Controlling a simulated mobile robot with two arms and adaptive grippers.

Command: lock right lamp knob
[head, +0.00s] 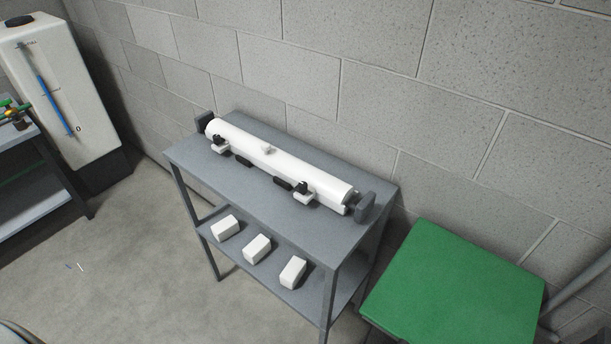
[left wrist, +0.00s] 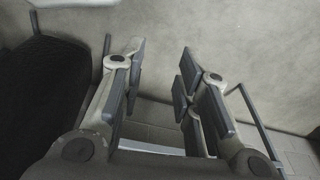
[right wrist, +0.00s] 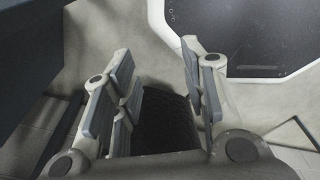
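A white cylindrical lamp (head: 280,158) lies lengthwise on a grey table (head: 328,233) against the block wall in the head view. A black knob on a white mount sits near each end of its front side: the right lamp knob (head: 302,187) and the left knob (head: 218,141). The knobs are too small to tell whether they are locked. My left gripper (left wrist: 160,69) is open and empty in the left wrist view, above the floor. My right gripper (right wrist: 160,66) is open and empty in the right wrist view. Neither gripper shows in the head view.
Several white blocks, such as the middle one (head: 257,248), sit on the table's lower shelf (head: 280,283). A green-topped stand (head: 455,285) is close to the table's right. A white tank (head: 62,92) and another table (head: 28,160) stand at left. Floor (head: 110,285) in front is mostly clear.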

